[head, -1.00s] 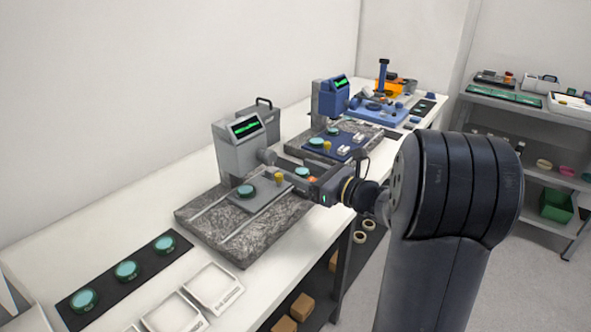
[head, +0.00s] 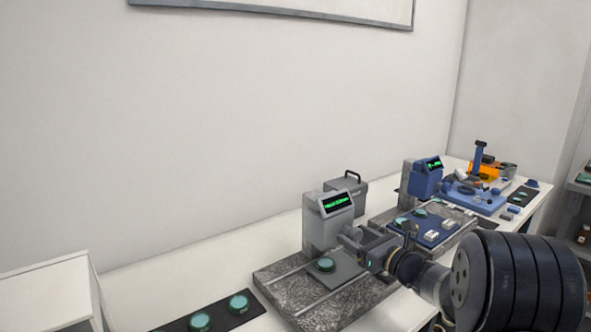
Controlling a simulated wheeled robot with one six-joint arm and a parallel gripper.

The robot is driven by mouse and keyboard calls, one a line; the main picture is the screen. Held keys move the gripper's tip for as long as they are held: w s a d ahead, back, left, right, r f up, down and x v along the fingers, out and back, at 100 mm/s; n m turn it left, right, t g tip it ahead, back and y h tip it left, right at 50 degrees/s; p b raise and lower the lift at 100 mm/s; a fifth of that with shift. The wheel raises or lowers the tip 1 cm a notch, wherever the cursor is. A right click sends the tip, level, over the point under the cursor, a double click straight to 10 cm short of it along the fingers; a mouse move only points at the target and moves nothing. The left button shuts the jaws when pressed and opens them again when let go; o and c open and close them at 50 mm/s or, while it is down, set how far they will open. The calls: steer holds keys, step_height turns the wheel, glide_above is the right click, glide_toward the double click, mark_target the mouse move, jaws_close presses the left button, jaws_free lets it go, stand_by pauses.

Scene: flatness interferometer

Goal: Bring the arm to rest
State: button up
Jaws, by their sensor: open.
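My gripper (head: 352,240) is at the end of my arm, which reaches in from the lower right. It hangs over the granite base of the near grey interferometer (head: 328,222), close to its column. The fingertips are small and partly hidden; I see nothing held. A green-rimmed round disc (head: 326,265) lies on the grey stage (head: 345,279) of that instrument, left of and below the gripper.
A second, blue instrument (head: 424,180) stands behind on another granite base. A dark strip with green discs (head: 238,304) lies at the front. A white box (head: 45,295) stands at the left. A blue tray (head: 478,199) and an orange item (head: 484,171) are farther back.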

steer(key=shift+w+a, duration=0.25)
steer(key=shift+w, duration=0.1)
steer(key=shift+f, duration=0.1)
steer(key=shift+s, duration=0.1)
